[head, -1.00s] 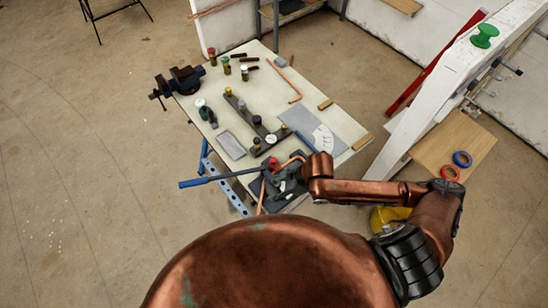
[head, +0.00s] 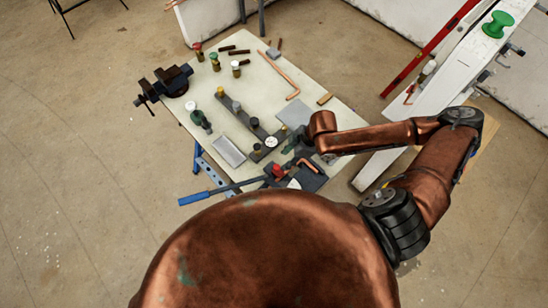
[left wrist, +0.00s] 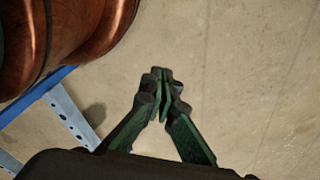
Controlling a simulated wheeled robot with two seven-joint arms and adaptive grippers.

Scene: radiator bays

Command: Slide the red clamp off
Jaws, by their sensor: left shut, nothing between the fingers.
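A small red part (head: 277,170), which looks like the red clamp, sits on the dark bending tool (head: 313,180) at the table's near edge. The tool's blue-ended lever (head: 195,198) sticks out to the left. A short piece of copper tube (head: 306,163) shows beside the red part. My right gripper (head: 296,143) is dark green and sits just beyond the tool, partly hidden by my copper arm; its finger opening is unclear. My left gripper (left wrist: 162,78) is shut and empty above bare floor in the left wrist view, and is not seen in the head view.
The pale workbench (head: 265,85) carries a vise (head: 165,84), several capped jars, a grey tray (head: 229,151) and a bent copper pipe (head: 280,72). Blue bench framing (left wrist: 38,95) is left of my left gripper.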

